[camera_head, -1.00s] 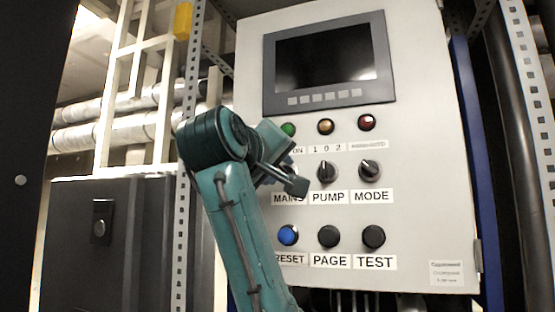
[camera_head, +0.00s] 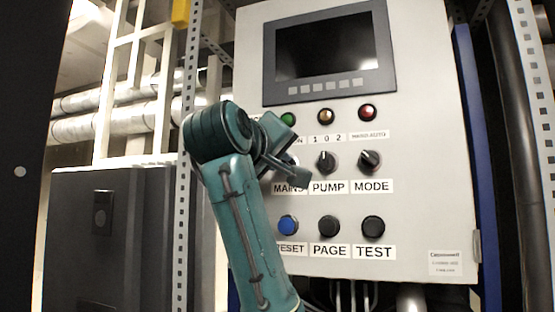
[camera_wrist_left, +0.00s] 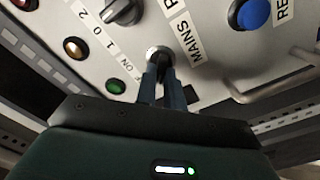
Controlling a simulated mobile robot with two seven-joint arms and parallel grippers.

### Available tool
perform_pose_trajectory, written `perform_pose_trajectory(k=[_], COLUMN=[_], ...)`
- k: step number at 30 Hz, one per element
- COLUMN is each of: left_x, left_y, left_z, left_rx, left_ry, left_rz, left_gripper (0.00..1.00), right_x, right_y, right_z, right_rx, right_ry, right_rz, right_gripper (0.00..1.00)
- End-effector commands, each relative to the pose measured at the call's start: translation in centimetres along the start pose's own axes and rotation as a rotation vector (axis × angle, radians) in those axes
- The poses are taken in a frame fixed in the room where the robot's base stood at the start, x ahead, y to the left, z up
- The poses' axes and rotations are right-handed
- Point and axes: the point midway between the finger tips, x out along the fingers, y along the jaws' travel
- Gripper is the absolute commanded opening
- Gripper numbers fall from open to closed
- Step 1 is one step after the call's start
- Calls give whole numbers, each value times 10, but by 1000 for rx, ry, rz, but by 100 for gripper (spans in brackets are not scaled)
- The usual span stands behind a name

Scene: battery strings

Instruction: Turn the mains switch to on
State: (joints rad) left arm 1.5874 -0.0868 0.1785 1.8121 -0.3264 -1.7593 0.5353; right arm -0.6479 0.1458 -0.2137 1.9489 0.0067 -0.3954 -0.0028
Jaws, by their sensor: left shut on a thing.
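The mains switch (camera_wrist_left: 156,52) is a round knob with a pale ring on the grey control panel (camera_head: 424,130), beside the MAINS label (camera_wrist_left: 180,38). My left gripper (camera_wrist_left: 159,74) is shut on this knob in the left wrist view, with its two fingers on either side of it. In the head view my left gripper (camera_head: 284,150) comes in from the left and covers the knob and part of its label (camera_head: 287,188). The knob's exact angle is hidden by the fingers. My right gripper is not in view.
The PUMP switch (camera_head: 327,161) and MODE switch (camera_head: 369,160) sit to the right. The green lamp (camera_head: 288,119) is above, and the blue RESET button (camera_head: 287,225) is below. A display (camera_head: 328,52) tops the panel. A perforated upright (camera_head: 188,130) stands left of my arm.

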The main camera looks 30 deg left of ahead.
Motion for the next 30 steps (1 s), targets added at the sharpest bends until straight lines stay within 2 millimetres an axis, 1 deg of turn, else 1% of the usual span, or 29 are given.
perform_pose_trajectory(k=[8,14,22,30], left_x=[0,0,0,0], left_y=[0,-1,0,1], left_z=[0,0,1,1], left_rx=[32,133,367,625], left_ry=[0,1,2,2], left_rz=[0,-2,-2,-3], left_gripper=[0,0,0,0], right_x=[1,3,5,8], right_y=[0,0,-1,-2], right_z=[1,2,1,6], right_rx=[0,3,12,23], right_ry=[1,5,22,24], right_rz=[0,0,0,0], right_gripper=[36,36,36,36])
